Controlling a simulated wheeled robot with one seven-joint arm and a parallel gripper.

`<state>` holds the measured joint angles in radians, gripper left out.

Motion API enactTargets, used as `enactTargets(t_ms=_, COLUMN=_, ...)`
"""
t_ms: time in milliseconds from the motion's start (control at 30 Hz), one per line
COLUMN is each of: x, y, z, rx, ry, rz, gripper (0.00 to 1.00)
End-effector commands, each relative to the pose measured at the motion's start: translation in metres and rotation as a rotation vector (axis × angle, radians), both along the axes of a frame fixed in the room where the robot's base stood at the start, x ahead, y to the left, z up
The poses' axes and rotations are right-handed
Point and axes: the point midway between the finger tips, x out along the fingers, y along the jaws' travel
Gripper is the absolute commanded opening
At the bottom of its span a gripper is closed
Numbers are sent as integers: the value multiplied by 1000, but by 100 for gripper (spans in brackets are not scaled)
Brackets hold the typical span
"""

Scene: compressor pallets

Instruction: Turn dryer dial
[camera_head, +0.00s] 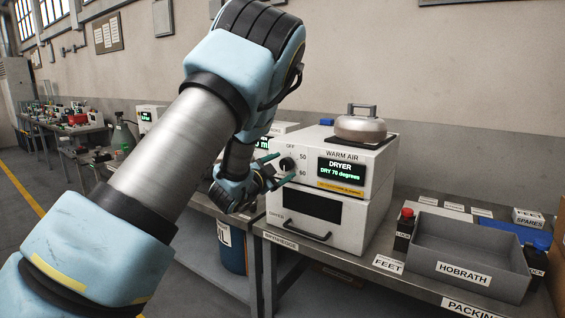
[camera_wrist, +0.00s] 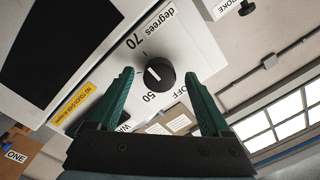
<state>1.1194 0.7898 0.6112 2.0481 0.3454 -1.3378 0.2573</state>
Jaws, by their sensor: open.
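My gripper (camera_head: 282,168) is open in front of the dial. In the wrist view its green fingers (camera_wrist: 160,82) are spread on either side of the dial, with visible gaps. I cannot tell how far the tips are from the panel.
A metal pot-like thing with a handle (camera_head: 360,126) sits on top of the dryer. A grey HOBRATH tray (camera_head: 455,285) and a red-topped black bottle (camera_head: 404,228) stand to the right. A blue drum (camera_head: 231,248) is below the bench. The dryer's lower door has a bar handle (camera_head: 306,231).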

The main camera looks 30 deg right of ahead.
Motion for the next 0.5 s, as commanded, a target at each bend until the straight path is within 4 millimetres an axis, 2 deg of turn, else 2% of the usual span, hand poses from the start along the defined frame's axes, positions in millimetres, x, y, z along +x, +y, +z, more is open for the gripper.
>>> enactTargets(t_ms=133, x=4, y=-7, z=0, rx=-1, ry=0, rz=-1, gripper=82)
enactTargets(t_ms=367, x=4, y=-8, z=0, rx=-1, ry=0, rz=-1, gripper=82)
enactTargets(t_ms=500, x=4, y=-8, z=0, rx=-1, ry=0, rz=-1, gripper=70)
